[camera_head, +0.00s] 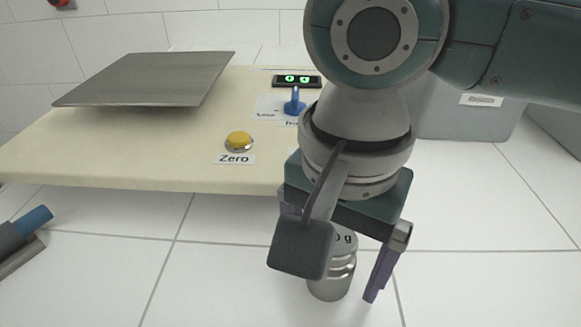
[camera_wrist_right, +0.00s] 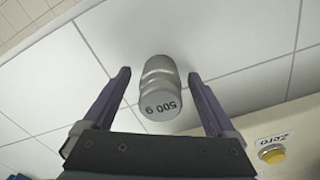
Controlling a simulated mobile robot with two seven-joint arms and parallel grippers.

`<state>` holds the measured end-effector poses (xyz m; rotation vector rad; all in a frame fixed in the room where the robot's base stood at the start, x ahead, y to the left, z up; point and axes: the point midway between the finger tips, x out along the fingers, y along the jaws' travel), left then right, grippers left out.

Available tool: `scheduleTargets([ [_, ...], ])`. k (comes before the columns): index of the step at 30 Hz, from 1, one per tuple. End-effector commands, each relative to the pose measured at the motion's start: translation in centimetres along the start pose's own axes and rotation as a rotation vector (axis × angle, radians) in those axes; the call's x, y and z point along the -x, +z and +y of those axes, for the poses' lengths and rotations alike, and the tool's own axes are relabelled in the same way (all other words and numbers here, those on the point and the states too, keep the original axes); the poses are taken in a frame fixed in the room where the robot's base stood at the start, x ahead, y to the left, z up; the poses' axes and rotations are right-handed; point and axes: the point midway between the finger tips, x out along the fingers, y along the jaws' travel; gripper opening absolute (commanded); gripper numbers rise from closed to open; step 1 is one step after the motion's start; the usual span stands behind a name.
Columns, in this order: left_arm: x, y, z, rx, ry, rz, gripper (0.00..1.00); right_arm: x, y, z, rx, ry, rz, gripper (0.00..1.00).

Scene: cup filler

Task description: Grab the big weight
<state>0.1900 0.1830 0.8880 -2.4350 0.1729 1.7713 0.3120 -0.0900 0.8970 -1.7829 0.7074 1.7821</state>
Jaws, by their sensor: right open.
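The big weight (camera_head: 332,284) is a grey metal cylinder with a grooved neck, standing upright on the white tiled surface in front of the scale. In the right wrist view the weight (camera_wrist_right: 160,88) shows "500 g" on its top. My right gripper (camera_wrist_right: 159,76) is open, with its purple fingers on either side of the weight and visible gaps to both. In the head view my right gripper (camera_head: 335,290) comes down from above and hides part of the weight. My left gripper is not clearly in view.
A cream scale base (camera_head: 110,165) carries a grey metal plate (camera_head: 150,80), a yellow "Zero" button (camera_head: 239,141), a blue lever (camera_head: 294,104) and a green-lit display (camera_head: 297,81). A grey box (camera_head: 460,115) stands behind my right arm.

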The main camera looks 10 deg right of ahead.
Motion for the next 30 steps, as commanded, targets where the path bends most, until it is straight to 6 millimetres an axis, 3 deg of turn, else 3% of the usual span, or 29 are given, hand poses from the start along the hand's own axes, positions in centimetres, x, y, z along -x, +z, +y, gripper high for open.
scheduleTargets([
  [2, 0.02, 0.00, 0.00, 0.000, 0.000, 0.000, 0.00, 0.04, 0.02, -0.01, 0.000, 0.000, 0.000, 0.92],
  [26, 0.01, 0.02, 0.00, 0.001, 0.000, -0.001, 0.00, 0.07, 0.02, -0.01, 0.000, 0.000, -0.001, 0.02],
  [30, 0.01, 0.01, 0.00, 0.001, 0.000, -0.001, 0.00, 0.07, 0.02, -0.01, 0.000, 0.000, -0.001, 0.00],
])
